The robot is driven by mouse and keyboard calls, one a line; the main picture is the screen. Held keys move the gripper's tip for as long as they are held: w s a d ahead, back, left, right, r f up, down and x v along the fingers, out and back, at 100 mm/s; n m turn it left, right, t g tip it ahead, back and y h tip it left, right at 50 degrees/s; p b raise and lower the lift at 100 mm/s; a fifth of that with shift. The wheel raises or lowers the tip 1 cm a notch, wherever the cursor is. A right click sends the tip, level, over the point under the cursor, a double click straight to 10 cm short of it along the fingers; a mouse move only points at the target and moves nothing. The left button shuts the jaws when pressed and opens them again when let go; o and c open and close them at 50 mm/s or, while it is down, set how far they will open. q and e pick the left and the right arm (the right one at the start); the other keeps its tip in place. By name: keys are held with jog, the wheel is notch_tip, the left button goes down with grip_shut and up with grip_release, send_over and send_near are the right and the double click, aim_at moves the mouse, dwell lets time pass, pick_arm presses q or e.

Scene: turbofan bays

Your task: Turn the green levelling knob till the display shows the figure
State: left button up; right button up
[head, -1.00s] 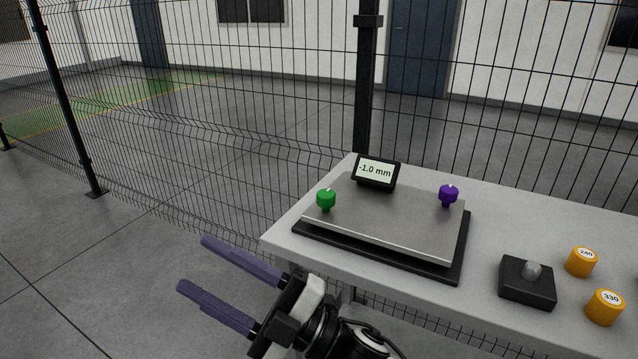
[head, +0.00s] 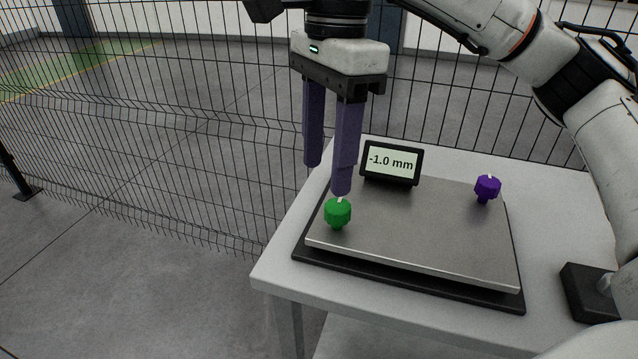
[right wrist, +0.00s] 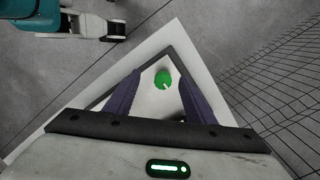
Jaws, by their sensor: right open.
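The green levelling knob (head: 338,213) stands at the left corner of a grey metal plate (head: 420,235). It has a white mark on top and also shows in the right wrist view (right wrist: 163,80). The display (head: 391,162) at the plate's back edge reads -1.0 mm. My right gripper (head: 327,178) points down above the green knob, open and empty, with its purple fingers clear of it. In the right wrist view the knob appears between the two fingers (right wrist: 160,95), beyond their tips. My left gripper is not in the head view.
A purple knob (head: 487,188) stands at the plate's right side. A black block (head: 588,292) with a grey knob sits on the white table (head: 290,262) at the right, partly hidden by my arm. A wire mesh fence (head: 180,150) runs behind the table.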

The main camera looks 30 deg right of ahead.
aim_at(338, 205)
jog(key=shift+h, duration=0.5)
jog(key=d+f+b, duration=0.1)
jog(key=f, duration=0.1)
jog(key=f+b, duration=0.1)
jog(key=f, duration=0.2)
jog(key=d+f+b, duration=0.1)
jog(key=f, duration=0.1)
jog(key=shift+w+d+f, duration=0.3)
jog(key=shift+f, duration=0.55)
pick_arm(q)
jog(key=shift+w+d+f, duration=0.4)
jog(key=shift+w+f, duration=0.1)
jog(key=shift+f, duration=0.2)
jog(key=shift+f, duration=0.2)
pick_arm(e)
jog(key=c, duration=1.1)
